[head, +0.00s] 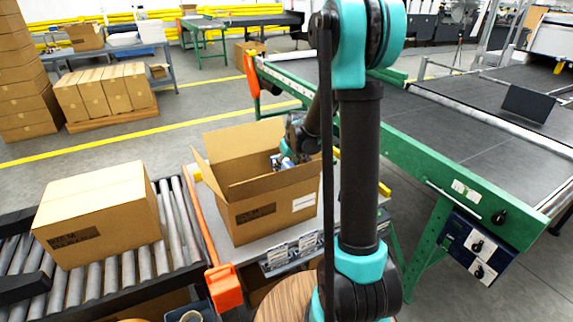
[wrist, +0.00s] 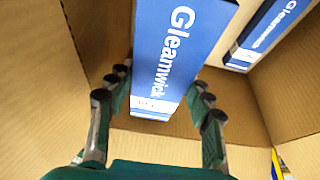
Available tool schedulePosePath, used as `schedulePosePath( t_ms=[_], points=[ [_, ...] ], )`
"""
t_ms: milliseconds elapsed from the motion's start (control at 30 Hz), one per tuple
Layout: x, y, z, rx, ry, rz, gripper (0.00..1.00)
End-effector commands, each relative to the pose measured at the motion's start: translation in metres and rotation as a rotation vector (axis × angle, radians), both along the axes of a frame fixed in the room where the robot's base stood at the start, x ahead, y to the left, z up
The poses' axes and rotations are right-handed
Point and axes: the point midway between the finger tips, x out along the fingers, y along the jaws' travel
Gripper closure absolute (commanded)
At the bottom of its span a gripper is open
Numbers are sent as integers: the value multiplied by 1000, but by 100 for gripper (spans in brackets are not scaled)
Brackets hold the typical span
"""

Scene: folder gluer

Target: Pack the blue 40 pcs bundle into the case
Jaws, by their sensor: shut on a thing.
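The open case (head: 277,190) is a brown cardboard box with its flaps up, standing on a grey table. My arm reaches into it from the right. My gripper (wrist: 160,80) is inside the case, shut on a blue bundle (wrist: 172,50) printed "Gleamwick" in white, with a finger on each side of it. A second blue Gleamwick bundle (wrist: 268,28) is inside the case at upper right in the wrist view, apart from the held one. In the head view, my gripper is mostly hidden by the case wall and my arm. The piece count is not readable.
A closed carton (head: 100,212) sits on the roller conveyor (head: 180,235) left of the case. An orange-ended rail (head: 226,288) runs between them. A green-framed belt machine (head: 440,170) stands at right. Stacked cartons (head: 105,92) are behind at left.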

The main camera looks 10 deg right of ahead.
Motion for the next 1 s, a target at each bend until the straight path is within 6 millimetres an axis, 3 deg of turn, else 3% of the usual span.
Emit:
schedulePosePath(
  t_ms=[233, 267, 433, 767, 1000],
  points=[
    [0, 0, 0, 0, 0, 0, 87],
    [0, 0, 0, 0, 0, 0, 45],
    [0, 0, 0, 0, 0, 0, 25],
    [0, 0, 1, 0, 0, 0, 25],
    [-9, -3, 21, 0, 0, 0, 25]
  ],
)
